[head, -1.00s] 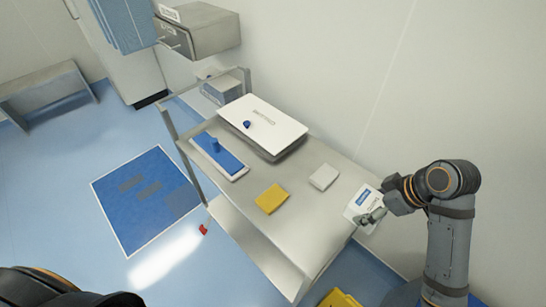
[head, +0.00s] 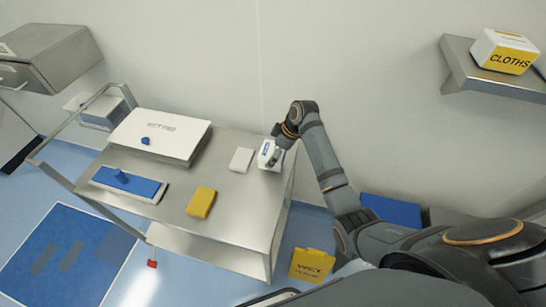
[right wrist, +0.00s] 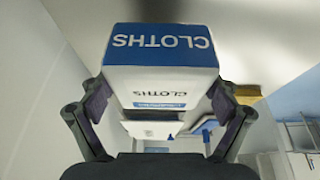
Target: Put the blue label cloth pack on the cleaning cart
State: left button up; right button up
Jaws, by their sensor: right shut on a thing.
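The blue label cloth pack (head: 265,151) is white with a blue label. My right gripper (head: 274,157) is shut on it at the right end of the cleaning cart (head: 237,208). In the right wrist view, the pack (right wrist: 158,75) sits between both fingers, its blue face reading CLOTHS upside down. Whether the pack touches the cart top cannot be told. The cart is a steel trolley with bare top surface around the pack. My left gripper is not in view.
On the cart are a white lidded box (head: 160,134), a blue mop pad (head: 128,184), a yellow cloth (head: 201,202) and a white cloth (head: 242,160). A yellow-label CLOTHS box (head: 503,52) stands on a wall shelf (head: 465,72). A yellow sign (head: 311,264) is on the floor by the cart.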

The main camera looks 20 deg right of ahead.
jog(key=shift+w+f, duration=0.3)
jog(key=shift+f+p, duration=0.45)
jog(key=shift+f, duration=1.05)
jog(key=o, duration=1.1)
jog(key=shift+s+f, duration=0.1)
jog(key=shift+o, duration=0.2)
jog(key=v, duration=1.2)
jog(key=shift+b, duration=0.35)
